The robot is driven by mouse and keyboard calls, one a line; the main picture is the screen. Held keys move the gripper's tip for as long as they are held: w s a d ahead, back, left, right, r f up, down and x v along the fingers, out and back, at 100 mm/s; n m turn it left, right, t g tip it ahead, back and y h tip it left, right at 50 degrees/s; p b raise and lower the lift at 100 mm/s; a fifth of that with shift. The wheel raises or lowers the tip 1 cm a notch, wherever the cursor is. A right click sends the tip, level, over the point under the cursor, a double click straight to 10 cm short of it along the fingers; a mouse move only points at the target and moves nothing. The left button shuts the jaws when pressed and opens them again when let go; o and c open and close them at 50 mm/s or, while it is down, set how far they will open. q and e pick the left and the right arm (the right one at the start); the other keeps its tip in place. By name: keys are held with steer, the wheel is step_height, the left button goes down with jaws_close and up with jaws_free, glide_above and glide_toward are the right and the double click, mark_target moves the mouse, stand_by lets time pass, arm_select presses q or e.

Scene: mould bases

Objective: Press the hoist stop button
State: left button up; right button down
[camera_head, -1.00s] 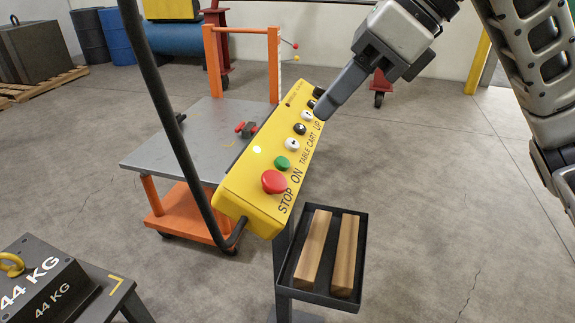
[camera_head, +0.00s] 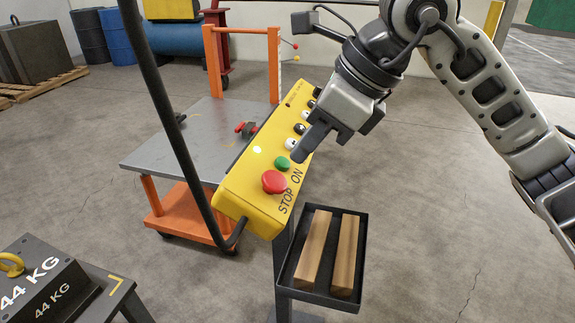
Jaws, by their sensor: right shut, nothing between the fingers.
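The yellow hoist control box (camera_head: 240,193) leans at an angle in the middle of the head view, on a stand. Its red stop button (camera_head: 274,182) is near the lower end, above the printed word STOP, and is fully visible. A green button (camera_head: 282,163) sits just above it, with white and black buttons further up. My right gripper (camera_head: 298,156) is shut and empty. Its fingertips are in front of the box, just right of the green button and up and right of the red one. I cannot tell whether they touch the box. My left gripper is not in view.
A black tray (camera_head: 359,262) with two wooden bars stands below the box. A dark cable (camera_head: 165,120) runs down to the box's lower end. An orange cart with a grey top (camera_head: 165,157) stands behind. A 44 KG block (camera_head: 50,290) is at lower left.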

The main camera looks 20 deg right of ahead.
mark_target(277, 182)
steer(key=x, duration=0.4)
steer(key=shift+w+a+f, duration=0.15)
steer(key=shift+f, duration=0.15)
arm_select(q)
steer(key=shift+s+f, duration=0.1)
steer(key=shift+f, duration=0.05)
arm_select(e)
steer(key=shift+a+f, duration=0.1)
steer(key=shift+f, duration=0.1)
